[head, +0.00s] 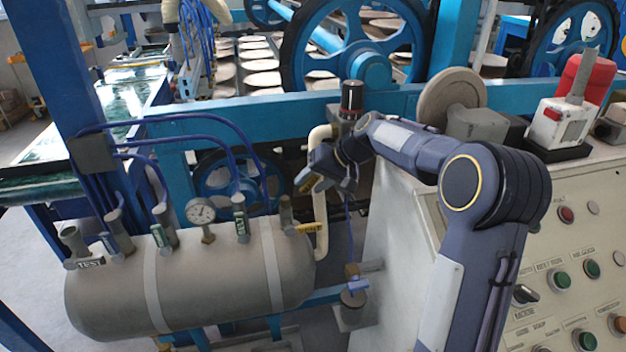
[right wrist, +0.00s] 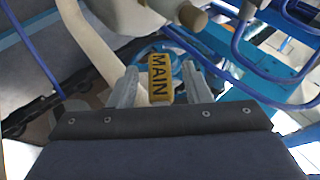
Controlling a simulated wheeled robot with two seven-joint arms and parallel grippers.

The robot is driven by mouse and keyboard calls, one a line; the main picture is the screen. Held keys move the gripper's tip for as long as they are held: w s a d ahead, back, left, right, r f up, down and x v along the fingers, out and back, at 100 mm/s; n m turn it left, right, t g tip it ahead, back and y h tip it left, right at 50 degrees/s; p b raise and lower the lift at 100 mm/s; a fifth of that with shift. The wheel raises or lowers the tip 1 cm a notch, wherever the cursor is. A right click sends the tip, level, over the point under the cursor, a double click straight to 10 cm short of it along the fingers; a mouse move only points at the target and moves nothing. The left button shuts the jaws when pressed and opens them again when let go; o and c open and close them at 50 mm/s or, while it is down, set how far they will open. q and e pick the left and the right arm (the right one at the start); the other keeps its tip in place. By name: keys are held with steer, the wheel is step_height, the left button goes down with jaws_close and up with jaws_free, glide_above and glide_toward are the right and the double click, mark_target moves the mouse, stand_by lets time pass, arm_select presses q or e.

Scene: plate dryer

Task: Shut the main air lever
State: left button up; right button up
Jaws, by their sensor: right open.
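The main air lever (head: 308,228) is a yellow handle at the right end of the grey tank (head: 210,285), beside the cream pipe. In the right wrist view the lever (right wrist: 160,78) bears the word MAIN. My right gripper (head: 308,183) is a little above the lever in the head view. In the right wrist view my right gripper (right wrist: 160,68) is open, and the lever shows between its two fingers with gaps on both sides. I cannot tell how far the lever lies from the fingertips. My left gripper is not in view.
A cream pipe (head: 322,215) rises close to the lever. Other valves, such as one with a green label (head: 241,226), and a pressure gauge (head: 201,211) stand on the tank. Blue hoses (head: 180,117) arch above it. A control panel (head: 570,270) stands on the right.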

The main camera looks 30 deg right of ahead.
steer(key=s+a+r, duration=0.3)
steer(key=s+r, duration=0.3)
steer(key=s+a+r, duration=0.3)
steer(key=s+r, duration=0.3)
steer(key=r, duration=0.1)
steer(key=shift+s+a+b, duration=0.2)
steer(key=shift+a+b, duration=0.15)
steer(key=shift+b, duration=0.1)
steer(key=s+a+f+n+p, duration=0.1)
steer(key=s+f, duration=0.3)
steer(key=s, duration=0.3)
steer(key=s+a+f+h+p, duration=0.1)
steer(key=s+f, duration=0.3)
steer(key=s, duration=0.4)
steer(key=s+a+f+n+p, duration=0.1)
steer(key=s+a+f+p, duration=0.1)
steer(key=s+f, duration=0.3)
steer(key=shift+s+n+g+h, duration=0.3)
steer(key=shift+s, duration=0.9)
